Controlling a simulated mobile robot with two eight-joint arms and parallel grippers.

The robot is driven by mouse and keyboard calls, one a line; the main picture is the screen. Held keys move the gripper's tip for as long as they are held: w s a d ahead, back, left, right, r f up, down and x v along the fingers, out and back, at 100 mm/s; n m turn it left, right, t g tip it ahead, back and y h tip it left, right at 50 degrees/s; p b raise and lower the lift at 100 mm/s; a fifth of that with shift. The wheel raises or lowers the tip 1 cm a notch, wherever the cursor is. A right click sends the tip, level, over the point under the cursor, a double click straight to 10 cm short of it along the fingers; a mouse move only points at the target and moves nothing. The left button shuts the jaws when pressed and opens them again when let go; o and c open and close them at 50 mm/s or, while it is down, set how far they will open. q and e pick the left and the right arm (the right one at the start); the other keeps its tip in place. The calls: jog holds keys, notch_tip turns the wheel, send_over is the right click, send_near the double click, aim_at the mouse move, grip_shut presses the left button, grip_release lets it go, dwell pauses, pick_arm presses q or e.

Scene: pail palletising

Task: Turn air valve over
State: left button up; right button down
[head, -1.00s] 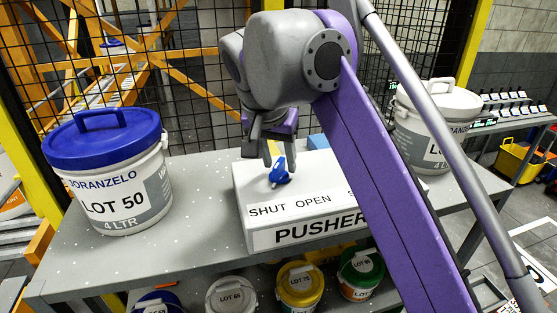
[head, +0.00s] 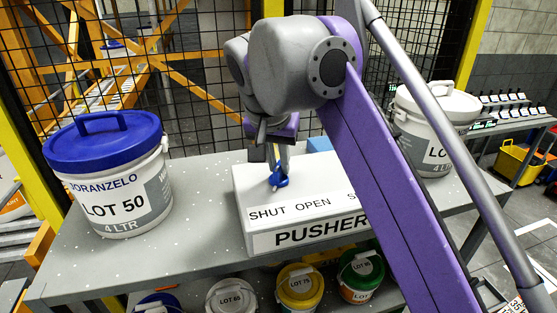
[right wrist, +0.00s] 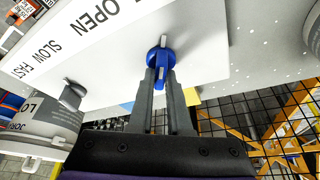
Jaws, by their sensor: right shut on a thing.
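The air valve is a small blue handle (head: 281,181) on top of a white box (head: 303,240) marked PUSHER. The labels SHUT and OPEN are printed in front of it. My right gripper (head: 277,171) comes down on the handle from behind. In the right wrist view the two dark fingers (right wrist: 161,78) are shut on the handle's blue lever (right wrist: 158,82), and a short grey pointer sticks out on its far side. My right arm hides the right part of the box in the head view. My left gripper is not in view.
A blue-lidded LOT 50 pail (head: 110,180) stands left on the grey table (head: 190,235), and a white-lidded pail (head: 432,125) stands right. A grey knob (right wrist: 72,95) sits near SLOW and FAST. Several smaller pails stand below. Black mesh fencing is behind.

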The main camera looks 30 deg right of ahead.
jog(key=n+t+y+p, duration=0.1)
jog(key=n, duration=0.2)
jog(key=shift+d+r+n, duration=0.1)
jog(key=shift+r+n, duration=0.05)
jog(key=shift+n, duration=0.25)
jog(key=n+y+p, duration=0.2)
jog(key=n, duration=0.2)
jog(key=n+y+p, duration=0.1)
jog(key=n, duration=0.1)
jog(key=shift+n, duration=0.4)
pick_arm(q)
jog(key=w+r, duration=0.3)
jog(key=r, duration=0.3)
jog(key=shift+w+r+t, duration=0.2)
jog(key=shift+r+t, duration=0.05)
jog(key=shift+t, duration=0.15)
pick_arm(e)
jog(key=shift+n+y, duration=0.4)
jog(key=shift+n, duration=0.8)
jog(key=c, duration=0.9)
grip_release()
jog(key=shift+o, duration=0.2)
